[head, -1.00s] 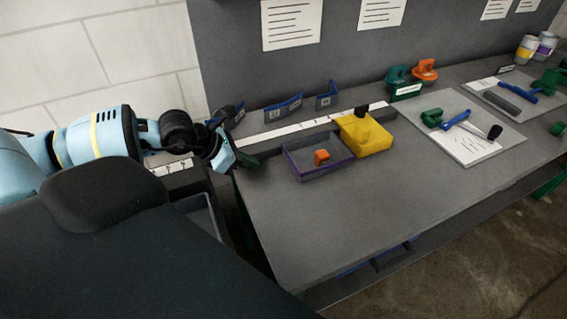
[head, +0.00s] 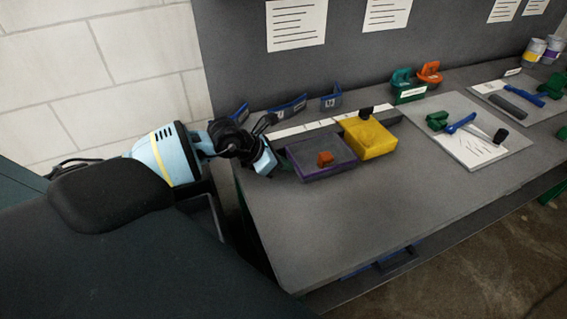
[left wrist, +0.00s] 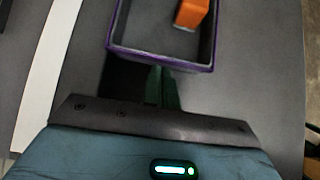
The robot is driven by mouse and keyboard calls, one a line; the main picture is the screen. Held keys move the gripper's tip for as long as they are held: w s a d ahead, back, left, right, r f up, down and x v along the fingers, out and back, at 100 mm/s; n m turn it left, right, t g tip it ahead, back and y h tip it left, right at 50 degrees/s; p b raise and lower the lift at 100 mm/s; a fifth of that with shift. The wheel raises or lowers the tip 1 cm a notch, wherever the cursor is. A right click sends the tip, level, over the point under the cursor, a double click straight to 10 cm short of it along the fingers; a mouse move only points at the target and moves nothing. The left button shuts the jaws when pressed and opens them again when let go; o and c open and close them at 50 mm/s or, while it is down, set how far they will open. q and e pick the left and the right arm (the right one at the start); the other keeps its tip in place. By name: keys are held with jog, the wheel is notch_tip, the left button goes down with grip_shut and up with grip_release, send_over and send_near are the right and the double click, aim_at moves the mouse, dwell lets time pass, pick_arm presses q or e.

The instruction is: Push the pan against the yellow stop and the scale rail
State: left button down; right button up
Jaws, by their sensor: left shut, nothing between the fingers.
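The pan (head: 318,172) is a shallow grey tray with a purple rim and an orange block (head: 325,158) inside. The yellow stop (head: 370,140) is right beside its right end; I cannot tell whether they touch. The scale rail (head: 300,130), with a white strip, runs behind the pan. In the left wrist view a grey band separates the pan's rim (left wrist: 150,52) from the white strip (left wrist: 45,75). My left gripper (head: 278,168) is shut and empty at the pan's left end. Its green fingertips (left wrist: 160,75) are at or very near the pan's wall. My right gripper is out of view.
Blue brackets (head: 290,106) stand behind the rail. A dark knob (head: 366,113) shows at the yellow stop's back. A grey board (head: 480,110) with tools and paper lies to the right. The bench front (head: 330,225) is clear.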

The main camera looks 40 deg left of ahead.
aim_at(307, 165)
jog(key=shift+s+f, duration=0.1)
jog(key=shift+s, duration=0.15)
pick_arm(q)
jog(key=shift+w+d, duration=0.15)
jog(key=shift+w, duration=0.05)
jog(key=shift+w+d+f+b, duration=0.15)
jog(key=shift+w+d+b, duration=0.3)
jog(key=shift+w, duration=0.4)
jog(key=shift+w+d, duration=0.3)
jog(key=shift+w, duration=0.2)
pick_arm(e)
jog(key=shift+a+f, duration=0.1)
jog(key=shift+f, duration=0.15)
pick_arm(q)
jog(key=shift+r, duration=0.2)
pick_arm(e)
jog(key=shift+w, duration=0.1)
pick_arm(q)
jog(key=shift+a, duration=0.1)
